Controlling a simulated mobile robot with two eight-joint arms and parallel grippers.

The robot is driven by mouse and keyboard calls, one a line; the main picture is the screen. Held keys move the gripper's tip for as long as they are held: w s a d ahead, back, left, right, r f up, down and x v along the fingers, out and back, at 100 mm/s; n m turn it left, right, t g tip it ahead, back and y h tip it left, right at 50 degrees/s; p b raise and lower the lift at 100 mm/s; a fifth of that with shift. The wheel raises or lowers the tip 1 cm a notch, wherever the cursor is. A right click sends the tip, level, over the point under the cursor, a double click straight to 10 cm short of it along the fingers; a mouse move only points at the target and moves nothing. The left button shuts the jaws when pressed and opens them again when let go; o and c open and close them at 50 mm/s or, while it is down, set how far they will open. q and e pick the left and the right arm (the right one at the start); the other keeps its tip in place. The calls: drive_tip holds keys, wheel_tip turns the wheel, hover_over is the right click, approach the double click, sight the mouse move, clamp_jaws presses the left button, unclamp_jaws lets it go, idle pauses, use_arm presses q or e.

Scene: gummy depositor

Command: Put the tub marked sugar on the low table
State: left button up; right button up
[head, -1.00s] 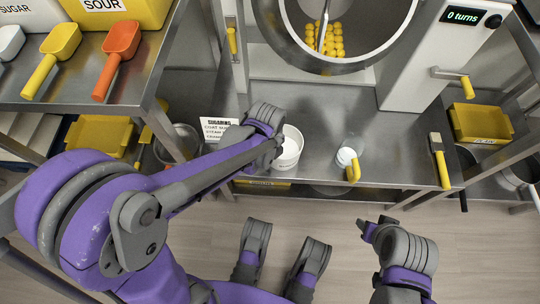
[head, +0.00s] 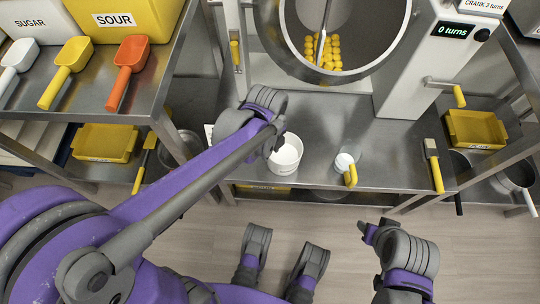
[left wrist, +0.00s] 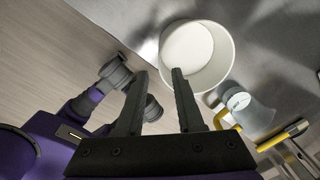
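A white bin marked SUGAR (head: 30,27) stands at the top left of the head view, on the steel shelf. A white open tub (head: 286,155) stands near the front edge of the steel table (head: 395,150); no label on it is readable. My left gripper (head: 272,142) is at this tub's left side. In the left wrist view its fingers (left wrist: 159,75) are apart, one beside the tub (left wrist: 197,57) and one overlapping its near rim; I cannot tell whether they touch. My right gripper (head: 367,231) is low, away from the table; its fingers are unclear.
A yellow SOUR bin (head: 118,20) and several scoops, such as the orange one (head: 126,68), share the left shelf. A large drum (head: 335,60) stands behind the table. A yellow-handled cup (head: 344,163) and a brush (head: 434,165) are right of the tub.

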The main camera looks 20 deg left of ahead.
use_arm(q)
wheel_tip(320, 180, up, 2)
drive_tip(key=shift+r, duration=0.2)
drive_tip(key=s+a+n+t, duration=0.2)
drive_tip(key=s+n, duration=0.4)
drive_tip(key=n, duration=0.6)
drive_tip(key=s+a+n+t, duration=0.2)
drive_tip(key=s+n, duration=0.4)
drive_tip(key=n, duration=0.5)
drive_tip(key=shift+s+a+r+n+p, duration=0.3)
drive_tip(key=shift+a+r+n, duration=0.05)
drive_tip(key=shift+a+n, duration=0.05)
